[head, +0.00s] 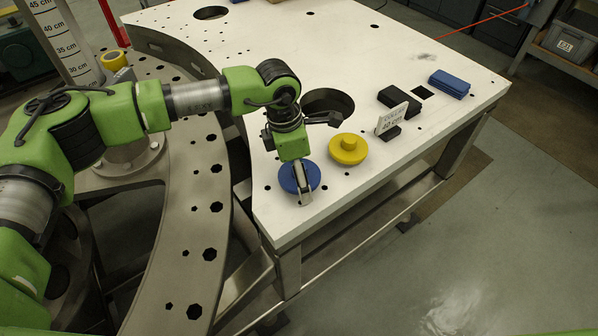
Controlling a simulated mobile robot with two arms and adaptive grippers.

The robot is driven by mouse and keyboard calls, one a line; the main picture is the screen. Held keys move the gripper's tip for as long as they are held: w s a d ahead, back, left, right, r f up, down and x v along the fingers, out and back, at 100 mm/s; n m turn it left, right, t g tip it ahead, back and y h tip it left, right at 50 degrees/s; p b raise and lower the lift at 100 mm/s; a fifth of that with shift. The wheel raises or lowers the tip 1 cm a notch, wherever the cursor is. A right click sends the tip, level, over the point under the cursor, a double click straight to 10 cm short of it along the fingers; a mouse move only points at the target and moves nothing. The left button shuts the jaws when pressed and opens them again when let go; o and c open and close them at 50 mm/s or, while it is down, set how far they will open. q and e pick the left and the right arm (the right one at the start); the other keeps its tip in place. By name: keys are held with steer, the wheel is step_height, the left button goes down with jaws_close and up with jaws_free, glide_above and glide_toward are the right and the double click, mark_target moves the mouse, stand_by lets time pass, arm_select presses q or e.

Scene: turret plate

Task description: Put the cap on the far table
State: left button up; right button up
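A round blue cap-like disc (286,178) lies at the near corner of the white table (265,205). A yellow cap (347,154) with a raised round knob stands on the same table just right of it. My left gripper (304,193) points down over the blue disc and overlaps it in the picture. The gripper hides the disc's middle, and I cannot tell whether its fingers are closed on it. My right gripper is not in view.
A large round hole (328,101) lies behind the yellow cap. A curved steel plate (205,230) with holes lies nearer, across a gap. The table's back middle is clear.

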mark_target(291, 176)
arm_select(q)
steer(key=shift+r, duration=0.1)
steer(key=shift+r+p, duration=0.2)
steer(key=shift+p, duration=0.1)
steer(key=r+b, duration=0.1)
steer(key=r, duration=0.2)
steer(key=a+r+b, duration=0.1)
steer(key=r, duration=0.3)
steer(key=r+b, duration=0.1)
steer(key=r, duration=0.2)
steer(key=shift+s+a+r, duration=0.15)
steer(key=shift+a, duration=0.15)
steer(key=shift+s+a+r+b, duration=0.1)
steer(key=shift+r+b, duration=0.2)
steer(key=shift+r, duration=0.35)
